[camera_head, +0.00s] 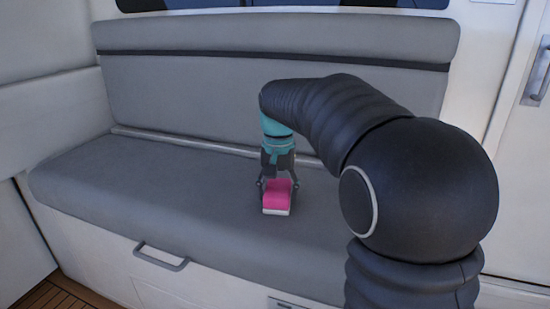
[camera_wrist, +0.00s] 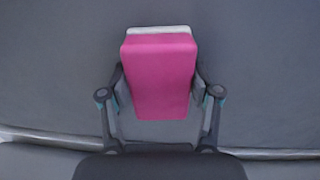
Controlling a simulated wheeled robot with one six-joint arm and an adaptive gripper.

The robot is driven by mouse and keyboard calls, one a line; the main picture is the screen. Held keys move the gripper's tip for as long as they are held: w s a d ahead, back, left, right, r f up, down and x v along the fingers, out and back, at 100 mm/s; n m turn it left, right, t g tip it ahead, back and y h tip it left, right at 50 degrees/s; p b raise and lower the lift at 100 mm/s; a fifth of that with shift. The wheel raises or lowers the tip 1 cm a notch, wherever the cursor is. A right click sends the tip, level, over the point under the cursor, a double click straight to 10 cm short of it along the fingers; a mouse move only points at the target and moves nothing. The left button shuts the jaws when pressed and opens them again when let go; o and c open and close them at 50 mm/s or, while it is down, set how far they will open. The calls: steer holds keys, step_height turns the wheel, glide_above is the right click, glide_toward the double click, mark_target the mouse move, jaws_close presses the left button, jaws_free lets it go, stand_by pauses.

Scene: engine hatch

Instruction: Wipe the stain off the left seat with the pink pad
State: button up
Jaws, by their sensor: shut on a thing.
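The pink pad (camera_head: 277,196) has a white layer on its underside. My gripper (camera_head: 276,184) is shut on it and points down over the grey seat cushion (camera_head: 150,190). In the wrist view the pad (camera_wrist: 160,75) sits between the two fingers of my gripper (camera_wrist: 160,98), with its white edge showing at the top. The pad is at or very close to the cushion surface; I cannot tell if it touches. No stain shows on the visible cushion; the area under the pad and behind my arm is hidden.
The grey backrest (camera_head: 270,75) with a dark stripe rises behind the cushion. A metal rail (camera_head: 180,143) runs along the seam between them. A drawer handle (camera_head: 160,257) is on the white seat base. A white door (camera_head: 525,150) is at the right. The left part of the cushion is clear.

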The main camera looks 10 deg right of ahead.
steer(key=r, duration=0.2)
steer(key=shift+d+r+p, duration=0.2)
steer(key=shift+r+p, duration=0.15)
steer(key=r+p, duration=0.2)
steer(key=r, duration=0.1)
steer(key=shift+a+p, duration=0.25)
steer(key=shift+p, duration=0.15)
steer(key=shift+r+p, duration=0.4)
steer(key=shift+r, duration=0.75)
steer(key=shift+s, duration=0.1)
